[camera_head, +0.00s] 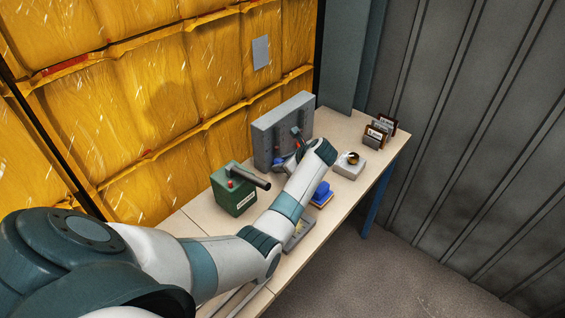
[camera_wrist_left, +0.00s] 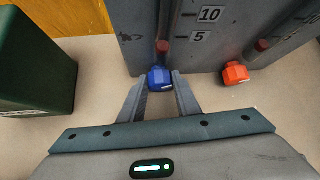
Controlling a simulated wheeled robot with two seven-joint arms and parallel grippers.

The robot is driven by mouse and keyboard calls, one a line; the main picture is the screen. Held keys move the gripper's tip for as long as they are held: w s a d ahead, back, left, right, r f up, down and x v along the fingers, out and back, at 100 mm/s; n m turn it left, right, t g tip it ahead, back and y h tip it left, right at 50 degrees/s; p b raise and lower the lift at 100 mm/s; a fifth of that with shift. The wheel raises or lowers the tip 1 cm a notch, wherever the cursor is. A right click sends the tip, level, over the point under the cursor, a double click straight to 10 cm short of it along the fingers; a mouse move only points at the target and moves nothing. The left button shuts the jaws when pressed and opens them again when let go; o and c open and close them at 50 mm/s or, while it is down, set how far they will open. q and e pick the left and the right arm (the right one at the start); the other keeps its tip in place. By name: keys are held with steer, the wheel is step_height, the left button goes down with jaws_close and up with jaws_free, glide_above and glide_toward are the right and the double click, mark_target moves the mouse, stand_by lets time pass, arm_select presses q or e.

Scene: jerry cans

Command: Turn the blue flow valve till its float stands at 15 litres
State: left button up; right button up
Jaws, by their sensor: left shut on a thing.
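The blue flow valve (camera_wrist_left: 159,79) is a faceted knob low at the front of the grey panel (camera_wrist_left: 225,45). My left gripper (camera_wrist_left: 158,88) is shut on it, one finger on each side. Above the knob, a dark red float (camera_wrist_left: 163,47) stands near the height of the "5" label; "10" is above it. Higher marks are out of this view. In the head view the blue valve (camera_head: 278,162) shows beside my forearm, which hides most of the gripper. My right gripper is not in view.
A red-orange knob (camera_wrist_left: 234,73) sits right of the blue one. A green jerry can (camera_head: 233,192) stands left of the panel.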

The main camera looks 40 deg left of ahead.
arm_select(q)
steer(key=shift+w+r+g+p, duration=0.15)
steer(key=shift+r+g+p, duration=0.1)
steer(key=shift+g+p, duration=0.5)
steer(key=shift+w+f+m+g, duration=0.1)
steer(key=shift+m+g, duration=0.15)
steer(key=shift+m, duration=0.25)
steer(key=shift+f+g, duration=0.1)
steer(key=shift+g, duration=0.2)
steer(key=shift+w+f+m+g+b, duration=0.2)
steer(key=shift+m+g+b, duration=0.3)
steer(key=shift+g+b, duration=0.25)
steer(key=shift+r+m+g+y+b, duration=0.1)
steer(key=shift+m+g+y+b, duration=0.35)
steer(key=shift+b, duration=0.7)
steer(key=o, duration=1)
steer(key=shift+o, duration=0.2)
